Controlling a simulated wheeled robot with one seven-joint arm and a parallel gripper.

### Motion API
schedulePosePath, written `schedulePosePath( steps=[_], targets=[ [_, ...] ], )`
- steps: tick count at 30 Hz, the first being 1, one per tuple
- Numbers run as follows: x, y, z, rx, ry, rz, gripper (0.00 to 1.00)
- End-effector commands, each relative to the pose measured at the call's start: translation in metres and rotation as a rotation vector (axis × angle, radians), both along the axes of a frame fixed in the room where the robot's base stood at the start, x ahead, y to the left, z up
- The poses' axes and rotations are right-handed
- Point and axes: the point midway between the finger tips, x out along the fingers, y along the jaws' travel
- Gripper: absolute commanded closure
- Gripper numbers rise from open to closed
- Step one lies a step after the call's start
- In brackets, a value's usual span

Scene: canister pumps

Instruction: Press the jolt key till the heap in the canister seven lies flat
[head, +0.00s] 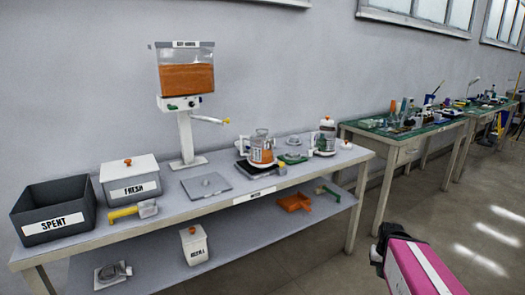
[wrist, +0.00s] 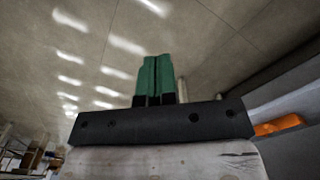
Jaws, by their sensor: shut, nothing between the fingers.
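A clear canister (head: 262,149) holding orange material stands on a dark base on the bench, right of the hopper. Its label is too small to read, so I cannot tell if it is canister seven, nor whether its heap is flat. A second canister (head: 326,137) with an orange knob stands further right. I cannot make out the jolt key. In the wrist view, my gripper (wrist: 154,80) has its green fingers together, with nothing between them. It points over bare floor, away from the canisters. In the head view my pink arm is at the lower right, clear of the bench.
The bench (head: 230,208) also bears a hopper (head: 187,80) of orange material, a SPENT bin (head: 54,210), a FRESH box (head: 131,180) and a yellow-handled scoop (head: 135,210). The lower shelf holds a white lidded box (head: 194,246) and an orange tray (head: 294,202).

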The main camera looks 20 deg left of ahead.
Motion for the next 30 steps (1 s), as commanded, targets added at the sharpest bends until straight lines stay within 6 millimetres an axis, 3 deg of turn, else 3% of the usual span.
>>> schedulePosePath(
  steps=[5, 10, 21, 30],
  targets=[
    [0.017, 0.010, 0.007, -0.001, -0.027, -0.007, 1.00],
    [0.061, 0.040, 0.031, 0.002, -0.104, -0.038, 1.00],
    [0.155, 0.139, 0.112, 0.059, -0.303, -0.125, 1.00],
    [0.207, 0.227, 0.188, 0.148, -0.437, -0.188, 1.00]
  ],
)
